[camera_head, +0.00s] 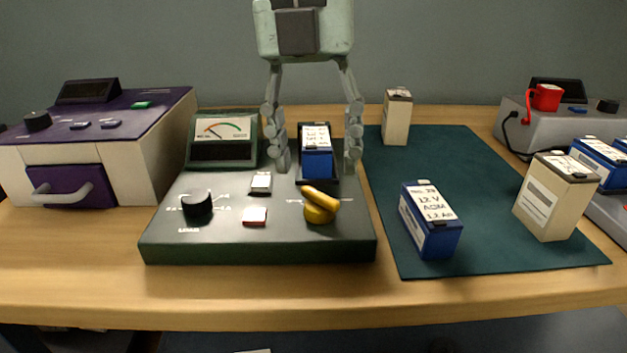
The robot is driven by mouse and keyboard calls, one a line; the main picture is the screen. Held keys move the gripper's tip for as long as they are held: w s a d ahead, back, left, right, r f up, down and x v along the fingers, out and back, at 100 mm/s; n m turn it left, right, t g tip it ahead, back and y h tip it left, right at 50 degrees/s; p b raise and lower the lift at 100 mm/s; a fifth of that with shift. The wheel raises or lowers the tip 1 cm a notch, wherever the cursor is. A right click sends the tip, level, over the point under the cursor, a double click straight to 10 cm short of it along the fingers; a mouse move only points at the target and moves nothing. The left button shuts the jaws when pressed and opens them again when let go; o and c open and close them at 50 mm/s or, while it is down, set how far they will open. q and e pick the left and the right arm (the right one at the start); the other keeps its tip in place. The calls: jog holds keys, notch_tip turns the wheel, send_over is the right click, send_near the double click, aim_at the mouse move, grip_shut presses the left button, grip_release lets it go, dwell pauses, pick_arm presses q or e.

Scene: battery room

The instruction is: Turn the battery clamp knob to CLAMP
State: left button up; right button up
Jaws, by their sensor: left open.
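The green battery tester (160,245) stands at the middle left of the table. Its yellow clamp knob (321,210) is at the front right of the panel, with its bar slanting from upper left to lower right; the marks around it are too small to read. A blue battery (317,160) stands upright in the dark cradle behind the knob. My left gripper (317,167) comes down from above, open, with one finger on each side of that battery. I cannot tell whether the fingers touch it. The knob is nearer the camera, apart from the fingers. My right gripper is not in view.
A purple-topped machine (170,130) stands left. The green mat (440,150) at right carries a blue battery (431,222) and cream ones (556,198).

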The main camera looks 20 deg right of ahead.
aim_at(318, 194)
pick_arm(q)
notch_tip(318, 194, down, 6)
jog(key=shift+d+r, duration=0.1)
jog(key=shift+d, duration=0.05)
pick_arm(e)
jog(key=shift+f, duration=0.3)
pick_arm(q)
jog(key=c, duration=1.2)
